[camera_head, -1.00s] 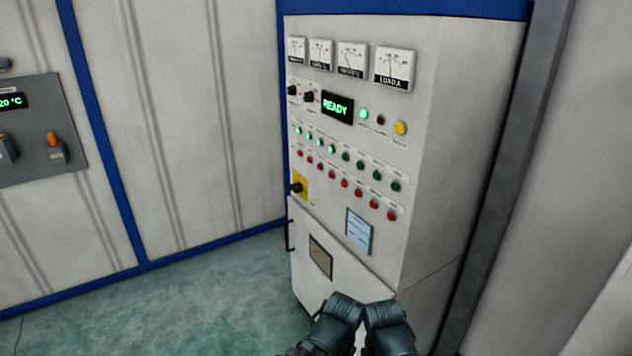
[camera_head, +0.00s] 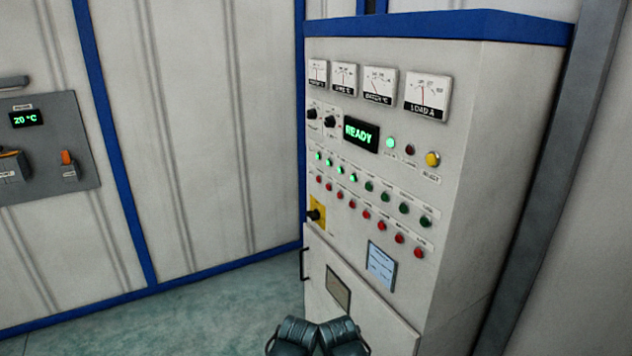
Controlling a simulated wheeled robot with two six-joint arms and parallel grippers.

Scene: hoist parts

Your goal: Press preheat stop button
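A white control cabinet (camera_head: 395,150) stands right of centre in the head view. Its front has a row of green buttons (camera_head: 370,186) with a row of red buttons (camera_head: 366,215) below. Several green buttons at the left of their row glow; those at the right are dark. The labels are too small to read, so I cannot tell which red button is preheat stop. Two dark ribbed parts of my arms show at the bottom edge, in front of the cabinet and well below the buttons. No gripper fingers show.
The cabinet display (camera_head: 361,134) reads READY, below several gauges (camera_head: 379,85). A yellow-backed knob (camera_head: 317,214) sits at lower left of the panel. A grey wall panel (camera_head: 45,145) reading 20 °C hangs at left. The green floor (camera_head: 210,310) left of the cabinet is clear.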

